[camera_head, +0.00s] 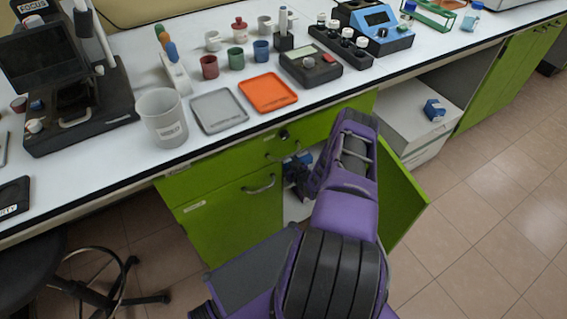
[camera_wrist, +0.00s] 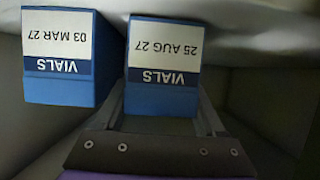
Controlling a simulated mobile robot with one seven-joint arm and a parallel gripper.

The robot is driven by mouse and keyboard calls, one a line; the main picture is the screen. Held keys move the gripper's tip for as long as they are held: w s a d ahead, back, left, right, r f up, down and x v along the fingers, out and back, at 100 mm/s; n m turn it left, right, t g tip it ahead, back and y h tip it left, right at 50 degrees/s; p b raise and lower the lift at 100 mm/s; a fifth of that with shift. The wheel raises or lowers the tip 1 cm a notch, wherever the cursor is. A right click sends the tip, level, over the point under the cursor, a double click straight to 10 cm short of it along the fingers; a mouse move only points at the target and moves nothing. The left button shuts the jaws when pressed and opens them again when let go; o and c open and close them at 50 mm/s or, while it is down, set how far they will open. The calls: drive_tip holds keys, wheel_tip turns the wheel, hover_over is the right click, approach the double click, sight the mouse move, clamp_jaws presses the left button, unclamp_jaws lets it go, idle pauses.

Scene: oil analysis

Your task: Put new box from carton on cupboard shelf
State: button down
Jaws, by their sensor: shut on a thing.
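My gripper (camera_wrist: 163,105) is shut on a blue box labelled "VIALS 25 AUG 27" (camera_wrist: 165,65), with one finger along each side in the wrist view. A second blue box, "VIALS 03 MAR 27" (camera_wrist: 60,60), stands close on its left, with a narrow gap. In the head view my arm reaches into the open cupboard (camera_head: 289,208) under the bench, where a bit of blue (camera_head: 304,158) shows at the gripper. The gripper is mostly hidden by the arm there.
The green cupboard door (camera_head: 402,200) hangs open beside my arm on the right. A closed drawer (camera_head: 235,160) is above the cupboard. The bench top holds a beaker (camera_head: 161,118), a grey tray (camera_head: 218,110) and an orange tray (camera_head: 267,92). The floor at right is clear.

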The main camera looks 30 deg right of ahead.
drive_tip(key=shift+f, duration=0.1)
drive_tip(key=shift+c, duration=1.2)
unclamp_jaws()
drive_tip(key=shift+s+r, duration=0.15)
drive_tip(key=shift+r, duration=0.05)
drive_tip(key=p+v, duration=0.2)
drive_tip(key=v, duration=0.9)
drive_tip(key=shift+s, duration=0.35)
drive_tip(key=shift+r, duration=0.1)
